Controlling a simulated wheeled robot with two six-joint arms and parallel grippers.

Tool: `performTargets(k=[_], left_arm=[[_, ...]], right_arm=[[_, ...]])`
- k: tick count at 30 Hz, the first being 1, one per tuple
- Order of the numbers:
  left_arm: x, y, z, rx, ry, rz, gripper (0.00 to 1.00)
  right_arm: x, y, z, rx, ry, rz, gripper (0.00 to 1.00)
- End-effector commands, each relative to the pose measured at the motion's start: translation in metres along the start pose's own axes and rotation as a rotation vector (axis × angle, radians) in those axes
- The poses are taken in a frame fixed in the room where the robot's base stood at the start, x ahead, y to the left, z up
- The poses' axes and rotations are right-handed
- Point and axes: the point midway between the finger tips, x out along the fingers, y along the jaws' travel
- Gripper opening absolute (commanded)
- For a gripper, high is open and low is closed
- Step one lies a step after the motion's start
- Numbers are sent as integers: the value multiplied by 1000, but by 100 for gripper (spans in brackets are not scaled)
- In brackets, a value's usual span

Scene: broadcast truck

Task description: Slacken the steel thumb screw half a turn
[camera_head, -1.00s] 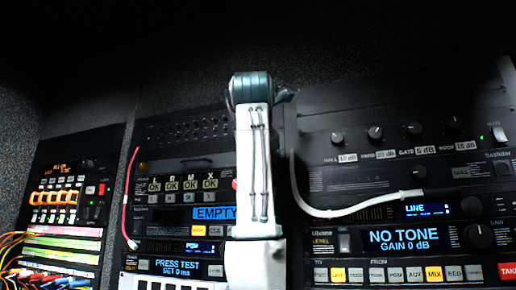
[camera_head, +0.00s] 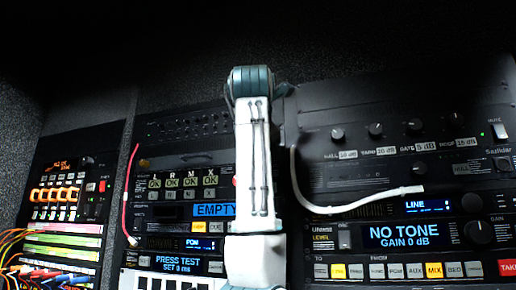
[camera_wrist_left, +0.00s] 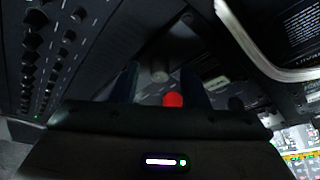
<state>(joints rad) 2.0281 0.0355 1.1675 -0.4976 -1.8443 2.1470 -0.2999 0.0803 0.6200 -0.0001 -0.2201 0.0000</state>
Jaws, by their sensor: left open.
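My left arm (camera_head: 254,165) rises through the middle of the head view, in front of the rack. Its gripper is hidden behind it there. In the left wrist view my left gripper (camera_wrist_left: 160,88) is open, with a dark finger on each side. A small round grey knob, possibly the steel thumb screw (camera_wrist_left: 160,75), shows between the fingers and a little beyond them. I cannot tell whether the fingers touch it. A red round button (camera_wrist_left: 173,99) lies close below it. In the head view the screw is not visible. My right gripper is not in view.
A white cable (camera_head: 345,206) loops across the right rack unit. A red cable (camera_head: 128,190) hangs left of my arm. A NO TONE display (camera_head: 404,236) is at right. Coloured patch leads (camera_head: 15,245) crowd the lower left.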

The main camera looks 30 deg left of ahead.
Motion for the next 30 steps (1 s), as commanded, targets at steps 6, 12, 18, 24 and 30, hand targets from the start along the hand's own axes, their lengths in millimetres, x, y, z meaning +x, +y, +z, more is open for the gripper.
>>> performTargets(k=[6, 12, 18, 24, 30], left_arm=[[-38, -4, -2, 0, -4, 1, 41], [-77, -3, -2, 0, -3, 1, 41], [-99, -2, -1, 1, -1, -1, 41], [-103, -1, 0, 1, 0, -1, 41], [-102, -1, 0, 1, 0, -1, 41]], right_arm=[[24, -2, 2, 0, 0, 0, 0], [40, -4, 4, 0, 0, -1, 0], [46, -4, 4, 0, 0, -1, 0], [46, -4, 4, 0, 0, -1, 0], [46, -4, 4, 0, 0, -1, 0]])
